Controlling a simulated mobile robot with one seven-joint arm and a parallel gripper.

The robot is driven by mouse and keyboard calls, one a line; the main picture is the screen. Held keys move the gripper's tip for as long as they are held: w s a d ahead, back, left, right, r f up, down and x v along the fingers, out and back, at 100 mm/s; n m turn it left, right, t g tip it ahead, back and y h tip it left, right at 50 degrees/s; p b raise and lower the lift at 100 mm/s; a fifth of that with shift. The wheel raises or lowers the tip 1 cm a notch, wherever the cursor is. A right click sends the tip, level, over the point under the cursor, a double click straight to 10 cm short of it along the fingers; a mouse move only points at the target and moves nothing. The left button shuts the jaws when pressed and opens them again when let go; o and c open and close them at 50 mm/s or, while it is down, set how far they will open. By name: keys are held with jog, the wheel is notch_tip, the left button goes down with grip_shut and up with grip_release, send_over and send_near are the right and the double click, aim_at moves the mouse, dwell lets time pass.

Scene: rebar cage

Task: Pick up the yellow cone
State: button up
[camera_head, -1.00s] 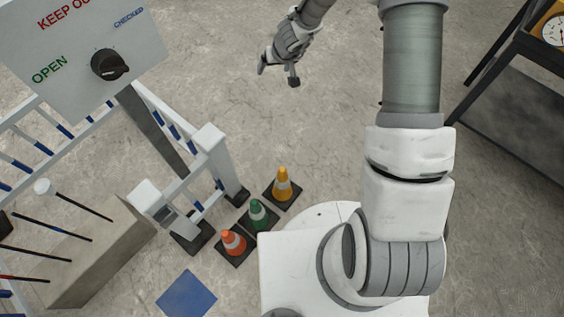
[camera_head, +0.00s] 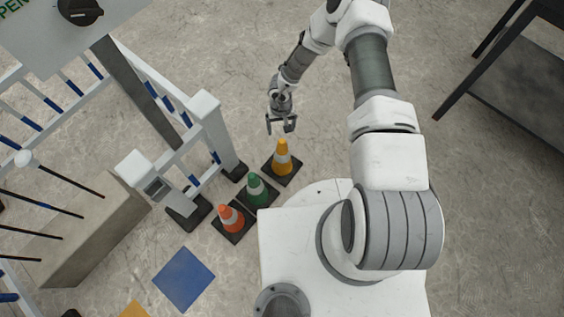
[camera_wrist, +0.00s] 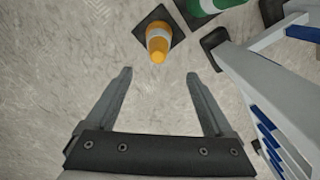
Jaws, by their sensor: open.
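The yellow cone (camera_head: 282,156) has a white band and a dark square base. It stands upright on the floor, at the far end of a row of three cones. My gripper (camera_head: 281,127) is open and empty, apart from the cone and just beyond it in the head view. In the wrist view the yellow cone (camera_wrist: 158,42) lies ahead of my open fingers (camera_wrist: 158,75), nearly centred between them, with its tip towards me. No part of the cone is between the fingers.
A green cone (camera_head: 257,191) and an orange cone (camera_head: 231,218) stand beside the yellow one. A white gate post (camera_head: 213,130) with railings is close on the left. A blue floor square (camera_head: 184,278) lies in front. Floor to the upper right of the cone is clear.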

aim_at(282, 142)
notch_tip(282, 142, down, 7)
jog(key=shift+f+b, duration=0.2)
jog(key=shift+b, duration=0.9)
jog(key=shift+w+d+f+b, duration=0.15)
jog(key=shift+f+b, duration=0.5)
jog(key=shift+f, duration=0.7)
jog(key=shift+w+f+b, duration=0.2)
jog(key=shift+f+b, duration=0.4)
jog(key=shift+f, duration=0.7)
jog(key=shift+c, duration=0.2)
grip_shut()
